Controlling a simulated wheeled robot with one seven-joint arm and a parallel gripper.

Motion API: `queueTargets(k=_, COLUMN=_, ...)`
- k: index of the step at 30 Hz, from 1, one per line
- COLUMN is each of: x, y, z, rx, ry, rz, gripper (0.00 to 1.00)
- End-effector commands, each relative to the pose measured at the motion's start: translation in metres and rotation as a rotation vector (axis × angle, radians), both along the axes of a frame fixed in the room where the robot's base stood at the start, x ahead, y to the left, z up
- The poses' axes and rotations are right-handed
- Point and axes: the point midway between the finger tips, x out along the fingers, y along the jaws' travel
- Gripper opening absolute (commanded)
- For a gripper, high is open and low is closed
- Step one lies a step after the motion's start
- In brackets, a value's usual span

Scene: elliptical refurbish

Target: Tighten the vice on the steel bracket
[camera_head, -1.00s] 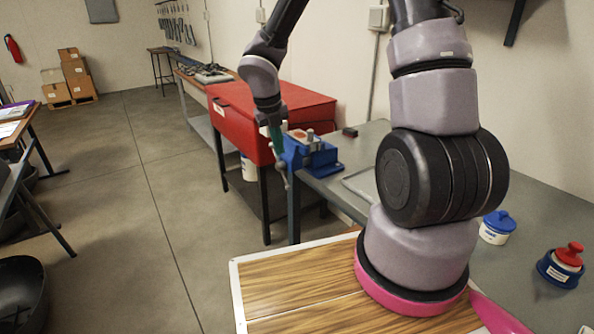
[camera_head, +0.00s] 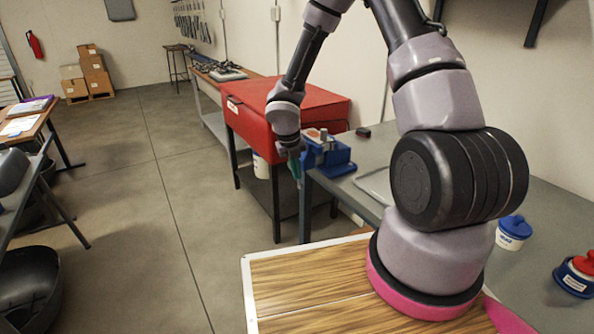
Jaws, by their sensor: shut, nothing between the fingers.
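I cannot tell whether the fingertips touch the handle.
A red chest (camera_head: 285,108) on dark legs stands behind and left of the vice. On the grey workbench (camera_head: 460,190) are a white tub with a blue lid (camera_head: 512,232) and a red-topped container (camera_head: 578,272). Open floor (camera_head: 150,230) lies to the left.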

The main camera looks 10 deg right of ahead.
Motion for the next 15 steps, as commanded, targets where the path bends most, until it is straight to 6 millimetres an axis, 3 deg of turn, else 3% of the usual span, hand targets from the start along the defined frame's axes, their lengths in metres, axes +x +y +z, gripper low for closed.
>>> queueTargets(k=15, x=0.007, y=0.0, z=-0.011, rx=-0.002, ry=0.001, rz=0.001, gripper=0.0)
